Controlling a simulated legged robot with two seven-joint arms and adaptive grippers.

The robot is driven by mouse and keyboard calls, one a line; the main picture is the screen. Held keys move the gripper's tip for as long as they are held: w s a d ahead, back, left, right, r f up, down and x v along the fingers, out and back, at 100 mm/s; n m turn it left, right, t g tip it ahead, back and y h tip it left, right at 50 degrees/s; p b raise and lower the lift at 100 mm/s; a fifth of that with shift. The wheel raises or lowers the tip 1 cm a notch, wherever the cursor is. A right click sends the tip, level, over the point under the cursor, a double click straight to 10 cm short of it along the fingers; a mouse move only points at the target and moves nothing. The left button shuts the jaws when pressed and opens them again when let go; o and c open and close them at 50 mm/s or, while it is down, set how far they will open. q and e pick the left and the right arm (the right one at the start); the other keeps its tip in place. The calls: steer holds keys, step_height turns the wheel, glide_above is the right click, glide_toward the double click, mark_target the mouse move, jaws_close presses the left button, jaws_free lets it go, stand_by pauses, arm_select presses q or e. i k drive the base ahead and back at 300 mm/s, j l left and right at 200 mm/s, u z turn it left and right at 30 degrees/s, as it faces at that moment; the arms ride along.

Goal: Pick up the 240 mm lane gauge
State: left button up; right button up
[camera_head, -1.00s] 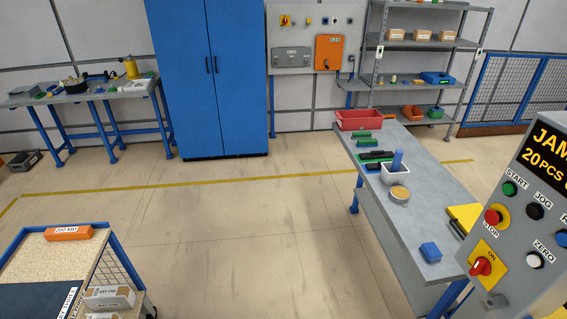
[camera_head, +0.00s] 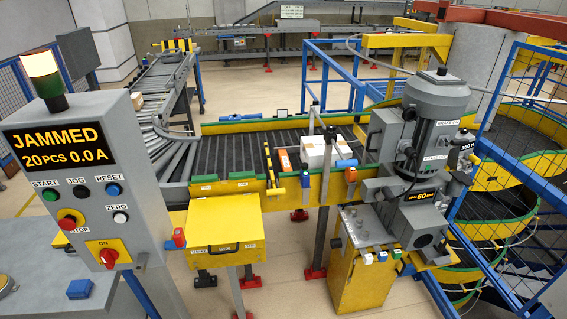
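No part clearly readable as the 240 mm lane gauge shows now. A small orange piece (camera_head: 284,160) with a pale label stands at the near side of the conveyor belt (camera_head: 233,150), between a yellow upright (camera_head: 268,165) and a white carton (camera_head: 318,152). Its label is too small to read, so I cannot tell whether it is a gauge. Neither of my grippers is in view.
A control panel (camera_head: 60,165) reading JAMMED, 20PCS 0.0A stands at the left. A grey bench with a blue block (camera_head: 79,289) is at lower left. A yellow box (camera_head: 224,222), a grey motor unit (camera_head: 436,115) and a blue mesh guard (camera_head: 530,90) border the conveyor.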

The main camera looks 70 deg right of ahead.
mark_target(285, 164)
steer(key=l+z, duration=0.1)
steer(key=z, duration=2.25)
